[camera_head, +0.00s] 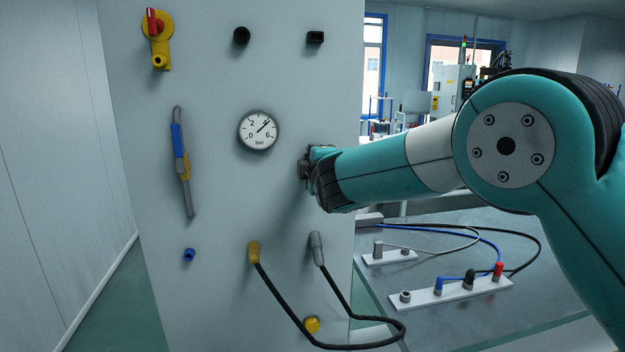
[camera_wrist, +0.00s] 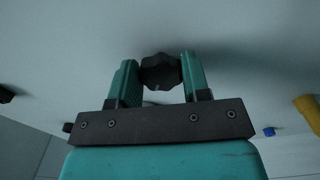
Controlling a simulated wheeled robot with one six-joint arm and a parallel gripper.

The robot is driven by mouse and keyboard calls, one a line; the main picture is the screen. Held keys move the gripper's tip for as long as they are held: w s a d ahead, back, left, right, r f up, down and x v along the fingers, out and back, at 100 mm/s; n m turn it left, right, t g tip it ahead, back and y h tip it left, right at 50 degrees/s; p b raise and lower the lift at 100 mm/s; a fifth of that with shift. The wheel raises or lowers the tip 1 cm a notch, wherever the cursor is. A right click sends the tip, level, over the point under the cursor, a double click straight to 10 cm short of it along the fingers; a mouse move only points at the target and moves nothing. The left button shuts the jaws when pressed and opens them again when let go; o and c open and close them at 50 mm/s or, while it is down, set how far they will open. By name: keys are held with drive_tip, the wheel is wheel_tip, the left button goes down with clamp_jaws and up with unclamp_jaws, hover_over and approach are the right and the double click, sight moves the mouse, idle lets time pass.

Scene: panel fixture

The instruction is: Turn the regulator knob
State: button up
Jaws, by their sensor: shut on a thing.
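The regulator knob (camera_wrist: 161,71) is black with a lobed rim and sits on the pale panel (camera_head: 220,190). In the wrist view my gripper (camera_wrist: 160,80) has its two teal fingers on either side of the knob, shut on it. In the head view my gripper (camera_head: 308,168) is against the panel, right of the gauge, and my gripper and wrist largely hide the knob. The round gauge (camera_head: 258,130), marked bar, has its needle pointing up and right, near 4.
A yellow valve with a red handle (camera_head: 153,22) is at the panel's upper left. A blue and yellow lever (camera_head: 181,155) is below it. A black hose (camera_head: 290,308) loops from the panel's lower part. A bench (camera_head: 450,240) with cables stands at right.

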drive_tip(key=shift+s+a+f+m+b, duration=0.1)
drive_tip(key=shift+f+m+b, duration=0.05)
drive_tip(key=shift+m+b, duration=3.25)
drive_tip(key=shift+w+a+f+m+b, duration=0.15)
drive_tip(key=shift+m+b, duration=2.1)
drive_tip(key=shift+m, duration=2.15)
drive_tip(key=shift+s+a+f+m+b, duration=0.1)
drive_tip(key=shift+s+f+m+b, duration=0.05)
drive_tip(key=shift+m+b, duration=3.25)
drive_tip(key=shift+m+p, duration=0.55)
drive_tip(key=shift+m, duration=0.05)
drive_tip(key=o, duration=0.9)
drive_tip(key=shift+d+r, duration=0.1)
drive_tip(key=shift+r, duration=0.1)
drive_tip(key=shift+s, duration=0.15)
drive_tip(key=b+v, duration=0.5)
drive_tip(key=v, duration=1.2)
drive_tip(key=shift+s+r, duration=0.1)
